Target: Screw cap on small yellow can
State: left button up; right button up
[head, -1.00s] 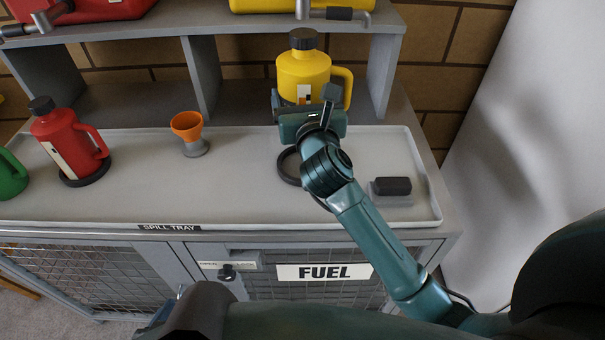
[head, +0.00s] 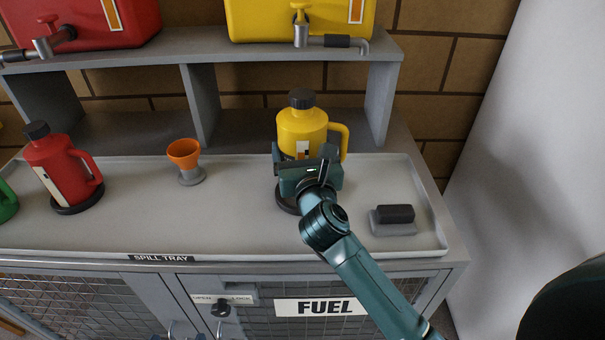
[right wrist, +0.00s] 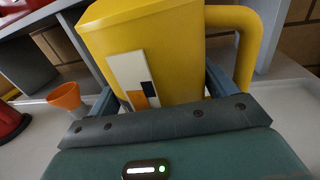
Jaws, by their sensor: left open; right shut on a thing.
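The small yellow can (head: 300,128) is upright over the spill tray, with a black cap (head: 302,98) sitting on its top. I cannot tell how tight the cap is. My right gripper (head: 308,172) is shut around the can's lower body; the right wrist view shows the fingers on both sides of the yellow can (right wrist: 185,62). A dark ring base (head: 283,200) lies on the tray below, partly hidden by the gripper. The can appears held a little above it, its bottom hidden. My left gripper (head: 185,334) is open and empty at the bottom edge, only its fingertips showing.
The grey spill tray (head: 110,235) holds an orange funnel (head: 184,152), a red can (head: 60,170) and a dark block on a grey pad (head: 395,214). A shelf (head: 205,55) above bears large red and yellow containers with taps.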

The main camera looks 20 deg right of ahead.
jog(key=shift+r, duration=0.2)
jog(key=shift+f, duration=0.35)
notch_tip(320, 180, down, 4)
jog(key=shift+r+b, duration=0.1)
jog(key=shift+b, duration=0.9)
jog(key=shift+f, duration=0.25)
pick_arm(q)
jog(key=shift+s+a+r+t, duration=0.25)
jog(key=shift+s+a+t, duration=0.05)
jog(key=shift+a+t, duration=0.15)
jog(key=shift+f, duration=0.1)
pick_arm(e)
jog(key=shift+f, duration=0.1)
jog(key=o, duration=1.8)
jog(key=shift+f, duration=0.2)
jog(key=shift+c, duration=0.2)
jog(key=shift+r, duration=0.1)
